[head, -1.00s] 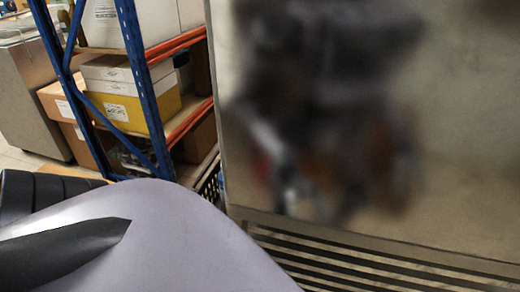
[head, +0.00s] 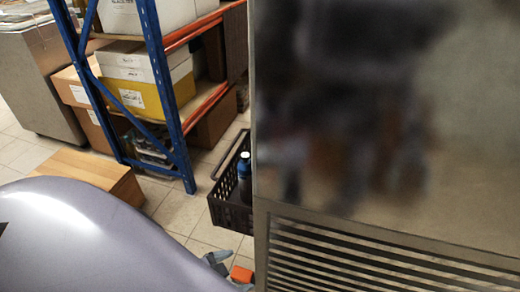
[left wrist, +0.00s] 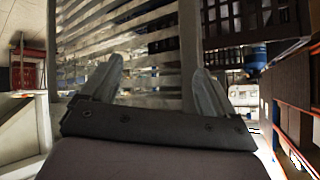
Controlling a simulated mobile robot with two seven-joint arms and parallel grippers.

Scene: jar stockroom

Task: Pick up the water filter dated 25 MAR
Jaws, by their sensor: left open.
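I cannot make out a water filter or a 25 MAR date in either view. My left gripper shows in the left wrist view (left wrist: 160,72) with its two grey fingers wide apart and nothing between them, in front of a slatted metal panel. In the head view only a small grey part of it (head: 218,258) shows past my large lilac arm link, low beside the metal cabinet. The arm link hides most of it. My right gripper is in neither view.
A glossy metal cabinet (head: 470,170) with a slatted lower panel (head: 370,265) fills the right. A blue-and-orange shelf (head: 160,85) with boxes stands behind. A wooden box (head: 90,172) sits on the tiled floor.

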